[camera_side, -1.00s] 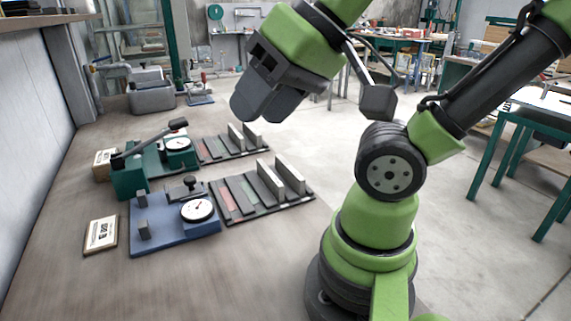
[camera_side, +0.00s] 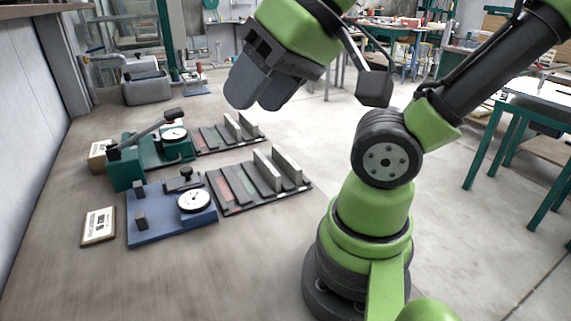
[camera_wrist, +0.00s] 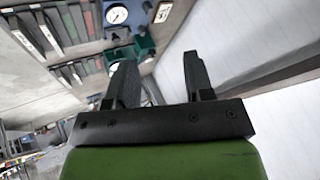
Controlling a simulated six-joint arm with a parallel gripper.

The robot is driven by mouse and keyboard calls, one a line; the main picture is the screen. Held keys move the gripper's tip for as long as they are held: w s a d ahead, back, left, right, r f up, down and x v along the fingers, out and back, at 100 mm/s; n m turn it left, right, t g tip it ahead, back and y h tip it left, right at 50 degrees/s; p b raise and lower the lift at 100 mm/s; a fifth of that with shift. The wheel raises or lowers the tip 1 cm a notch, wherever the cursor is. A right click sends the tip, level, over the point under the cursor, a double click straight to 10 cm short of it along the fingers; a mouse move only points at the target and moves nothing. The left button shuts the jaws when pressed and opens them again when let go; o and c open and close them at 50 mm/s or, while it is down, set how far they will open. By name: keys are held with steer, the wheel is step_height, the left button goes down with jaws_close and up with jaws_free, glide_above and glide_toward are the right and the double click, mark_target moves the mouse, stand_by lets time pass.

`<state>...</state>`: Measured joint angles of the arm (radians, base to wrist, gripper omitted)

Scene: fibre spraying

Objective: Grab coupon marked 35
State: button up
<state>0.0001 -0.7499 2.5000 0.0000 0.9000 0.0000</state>
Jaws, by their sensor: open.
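My gripper (camera_side: 252,102) is open and empty, high above the bench beyond the two racks in the side view. It also shows in the wrist view (camera_wrist: 160,68), with clear space between the fingers. A near rack (camera_side: 268,202) and a far rack (camera_side: 240,152) hold flat grey coupons, with coloured strips between some of them. Pale upright plates (camera_side: 266,170) stand at the right of each rack. No number is legible, so I cannot tell which coupon is marked 35.
A blue fixture with a dial gauge (camera_side: 194,201) and a green lever fixture (camera_side: 127,173) stand left of the racks. The bench front is clear.

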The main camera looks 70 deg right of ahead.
steer(key=shift+w, duration=0.1)
steer(key=w+d+m+g+h, duration=0.2)
steer(key=w+d, duration=0.4)
steer(key=w, duration=0.1)
steer(key=m+g, duration=0.3)
steer(key=g, duration=0.2)
glide_above(286, 156)
step_height(286, 156, down, 23)
steer(key=shift+r, duration=0.15)
step_height(286, 156, down, 6)
steer(key=shift+r, duration=0.1)
